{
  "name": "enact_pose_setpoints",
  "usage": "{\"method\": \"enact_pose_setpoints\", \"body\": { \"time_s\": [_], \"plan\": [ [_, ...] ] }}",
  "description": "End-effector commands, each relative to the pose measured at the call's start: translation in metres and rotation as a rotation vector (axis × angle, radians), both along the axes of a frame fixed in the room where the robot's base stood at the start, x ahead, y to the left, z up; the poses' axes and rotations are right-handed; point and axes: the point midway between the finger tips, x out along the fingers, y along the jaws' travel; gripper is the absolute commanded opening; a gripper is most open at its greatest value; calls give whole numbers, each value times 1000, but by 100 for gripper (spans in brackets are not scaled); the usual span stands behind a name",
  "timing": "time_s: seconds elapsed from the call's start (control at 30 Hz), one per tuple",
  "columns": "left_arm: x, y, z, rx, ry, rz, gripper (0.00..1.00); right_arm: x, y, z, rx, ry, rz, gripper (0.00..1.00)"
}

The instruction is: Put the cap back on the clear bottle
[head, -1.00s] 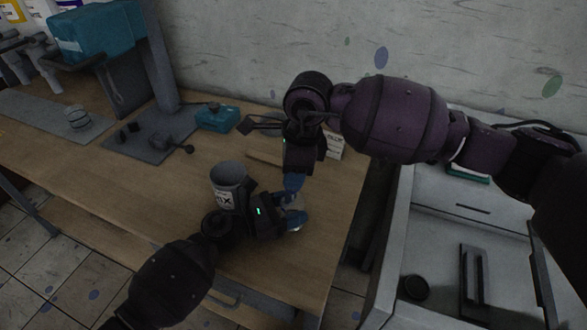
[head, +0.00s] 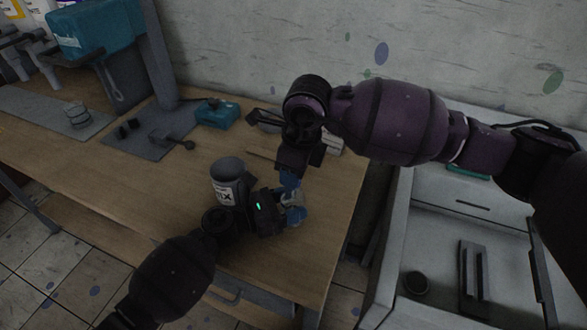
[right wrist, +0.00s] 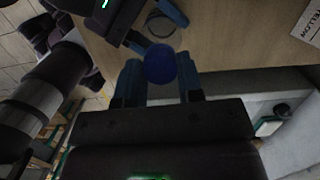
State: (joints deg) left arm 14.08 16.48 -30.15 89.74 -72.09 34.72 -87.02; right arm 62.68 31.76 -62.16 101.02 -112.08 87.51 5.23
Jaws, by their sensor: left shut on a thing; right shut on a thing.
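My left gripper (head: 294,208) is shut on the clear bottle (head: 297,199), holding it near the table's right end. Much of the bottle is hidden by the fingers; a round, clear rim of it (right wrist: 160,24) shows in the right wrist view. My right gripper (head: 289,181) is just above it, pointing down. In the right wrist view its two blue fingers (right wrist: 160,78) are shut on the round blue cap (right wrist: 159,63). The cap appears apart from the bottle rim and offset from it in that view. In the head view the cap is hard to separate from the blue fingers.
A grey labelled can (head: 226,170) stands close to my left gripper. A teal box (head: 217,113) and a dark mat (head: 150,130) lie farther back on the wooden table (head: 90,165). A card reading "YELLOW" (right wrist: 308,24) lies nearby. A grey cabinet (head: 440,215) stands to the right.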

Motion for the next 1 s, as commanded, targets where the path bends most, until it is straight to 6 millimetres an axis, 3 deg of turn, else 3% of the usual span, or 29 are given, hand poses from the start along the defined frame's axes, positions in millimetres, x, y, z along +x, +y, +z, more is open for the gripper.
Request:
{"method": "enact_pose_setpoints", "body": {
  "time_s": [1.0],
  "plan": [
    [0,0,-1,1,0,1,0,-1,3,-1,-1,1,-1480,13]
  ]
}}
